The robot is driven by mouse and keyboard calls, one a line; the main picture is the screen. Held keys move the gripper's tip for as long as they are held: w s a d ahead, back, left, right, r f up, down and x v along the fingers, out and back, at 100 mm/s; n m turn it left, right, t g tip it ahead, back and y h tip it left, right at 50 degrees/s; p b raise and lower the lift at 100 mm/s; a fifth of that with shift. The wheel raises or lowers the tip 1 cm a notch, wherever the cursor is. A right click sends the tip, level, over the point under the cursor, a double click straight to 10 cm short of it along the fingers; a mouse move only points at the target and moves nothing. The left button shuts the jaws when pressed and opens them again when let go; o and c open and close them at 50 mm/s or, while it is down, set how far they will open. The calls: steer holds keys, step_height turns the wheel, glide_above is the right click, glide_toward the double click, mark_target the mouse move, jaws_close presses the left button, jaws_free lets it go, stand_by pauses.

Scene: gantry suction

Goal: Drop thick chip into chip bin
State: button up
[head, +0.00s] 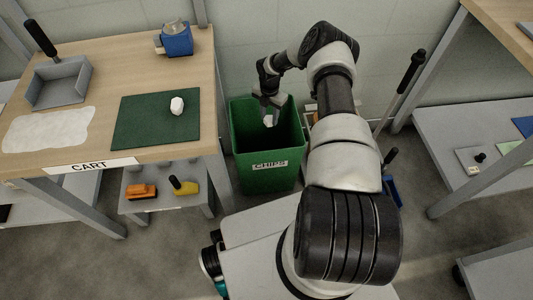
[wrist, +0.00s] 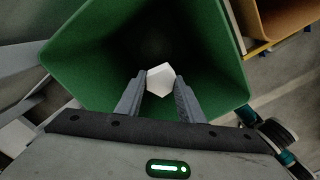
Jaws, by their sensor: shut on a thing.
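The green chip bin (head: 268,172), labelled CHIPS, stands on the floor to the right of the cart. Its open mouth and green wall (wrist: 85,50) fill much of the wrist view. My gripper (head: 268,108) is over the bin's mouth, pointing down. In the wrist view my gripper (wrist: 160,88) is shut on a white faceted chip (wrist: 160,79), held between the fingertips with the dark bin interior behind it. The chip also shows in the head view (head: 268,121). Another white piece (head: 177,105) lies on the green mat (head: 150,132) on the cart.
The wooden cart (head: 105,153) holds a grey dustpan-like tray (head: 60,84), a white sheet (head: 48,129) and a blue device (head: 176,40). Orange (head: 141,191) and yellow (head: 184,186) items sit on its lower shelf. A shelf unit (head: 450,115) stands at right.

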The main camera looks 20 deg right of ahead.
steer(key=o, duration=1.1)
step_height(320, 180, up, 18)
steer(key=p, duration=0.3)
steer(key=shift+f+p, duration=0.25)
steer(key=shift+p, duration=0.1)
